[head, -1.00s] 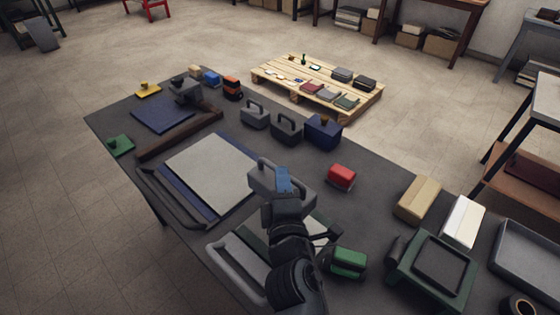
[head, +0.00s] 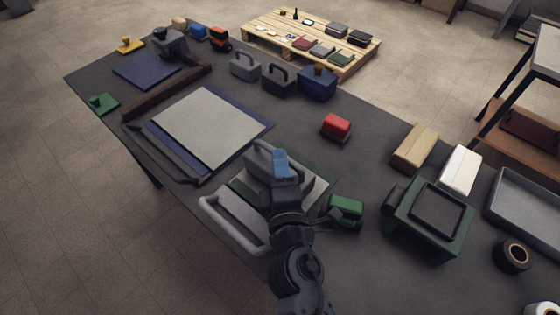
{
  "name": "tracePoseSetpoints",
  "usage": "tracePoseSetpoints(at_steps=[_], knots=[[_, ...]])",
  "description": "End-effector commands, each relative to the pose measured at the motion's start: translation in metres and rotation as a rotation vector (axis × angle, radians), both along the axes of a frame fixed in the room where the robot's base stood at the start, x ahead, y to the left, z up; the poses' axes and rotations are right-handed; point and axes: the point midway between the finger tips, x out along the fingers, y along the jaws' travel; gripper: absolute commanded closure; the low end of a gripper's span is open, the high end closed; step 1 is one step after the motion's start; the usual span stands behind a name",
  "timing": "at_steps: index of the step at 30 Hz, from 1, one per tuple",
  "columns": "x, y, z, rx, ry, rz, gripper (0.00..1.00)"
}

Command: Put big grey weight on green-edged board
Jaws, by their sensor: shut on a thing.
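My gripper (head: 281,172) is shut on the big grey weight (head: 259,158), a block with a raised handle. The weight is over the far part of the green-edged board (head: 318,190), which shows around it and to its right. Whether the weight touches the board or hangs just above it, I cannot tell. My gripper and arm hide part of the weight and the board's near side.
A blue-edged grey board (head: 208,126) lies further left. A grey handled frame (head: 232,222) is at the board's left, and a green block (head: 346,207) at its right. Smaller grey weights (head: 245,67) and a navy box (head: 318,83) stand behind. A red block (head: 336,126) stands right.

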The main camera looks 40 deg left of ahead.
Motion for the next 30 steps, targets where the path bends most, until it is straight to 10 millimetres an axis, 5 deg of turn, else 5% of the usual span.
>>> tracePoseSetpoints(at_steps=[19, 20, 21, 27, 30], knots=[[0.001, 0.002, -0.009, 0.012, -0.012, 0.003, 1.0], [0.0, 0.0, -0.018, 0.001, -0.001, 0.0, 0.85], [0.0, 0.0, -0.017, 0.001, -0.001, 0.0, 0.81], [0.0, 0.0, -0.017, 0.0, 0.0, 0.0, 0.62], [0.0, 0.0, -0.017, 0.0, 0.0, 0.0, 0.6]])
